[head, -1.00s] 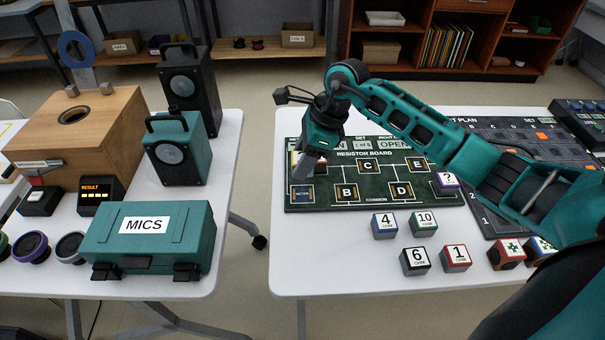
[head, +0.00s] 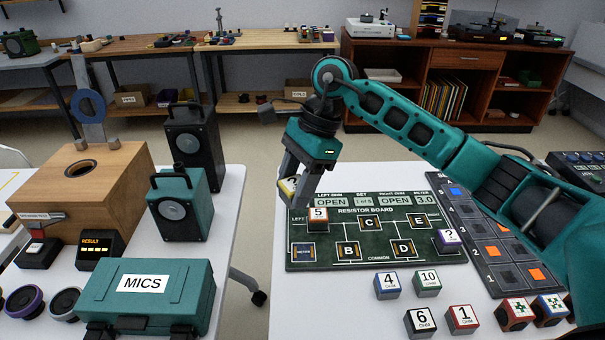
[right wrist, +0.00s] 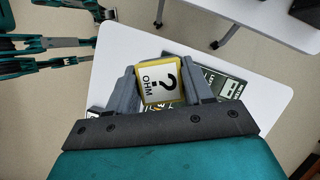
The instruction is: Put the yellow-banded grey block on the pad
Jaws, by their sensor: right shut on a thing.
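The yellow-banded grey block (head: 287,187) is in my right gripper (head: 295,190), held in the air by the left end of the resistor board (head: 375,258). In the right wrist view the block (right wrist: 160,84) shows a white face with a "?" and OHM, between the two grey fingers. The board bears several square pads, among them a METER pad (head: 303,252) with nothing on it and pads marked B, C, D and E. Which one is the task's pad I cannot tell. My left gripper does not show in the head view.
A red-banded "5" block (head: 318,215) sits at the board's LEFT spot, close below the gripper. A purple "?" block (head: 448,239) is at its right end. Several number blocks, such as the blue "4" (head: 387,285), stand in front. A plan board (head: 505,277) lies at right.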

